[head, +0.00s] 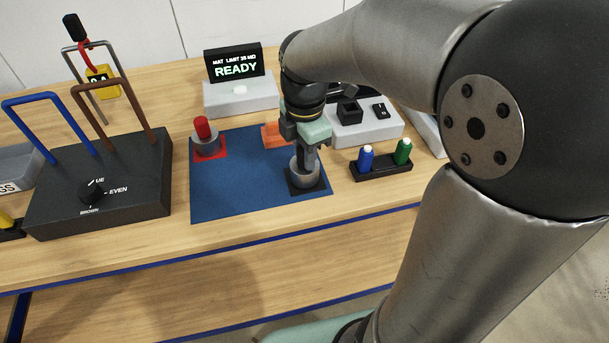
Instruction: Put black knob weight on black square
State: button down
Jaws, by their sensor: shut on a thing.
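The black square (320,187) is at the front right of the blue mat (235,192). A grey metal cylindrical weight (304,177) stands upright over the black square, and it looks to be resting on it. My gripper (305,157) points down from above and is shut on the top of this weight. The weight's knob is hidden between the fingers, so its colour does not show. Another grey weight with a red knob (202,128) stands on a red square (221,153) at the mat's back left.
An orange square (272,136) lies behind my gripper. A display reading READY (235,64) stands at the back. A rack with blue and green bottles (381,170) is close to the right. A black box with coloured loops (105,185) stands left. The mat's front left is clear.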

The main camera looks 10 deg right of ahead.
jog(key=shift+f, duration=0.2)
jog(key=c, duration=1)
grip_release()
jog(key=shift+c, duration=0.2)
jog(key=shift+f, duration=0.1)
notch_tip(320, 180, up, 18)
jog(key=shift+f+p, duration=0.2)
jog(key=shift+p, duration=0.15)
jog(key=s+d+f+m, duration=0.2)
jog(key=s+f+m, duration=0.5)
jog(key=f+m, duration=0.2)
jog(key=s+d+f+m, duration=0.2)
jog(key=s+f+m, duration=0.6)
jog(key=f+m, duration=0.2)
jog(key=shift+m+p, duration=0.3)
jog(key=shift+m, duration=0.8)
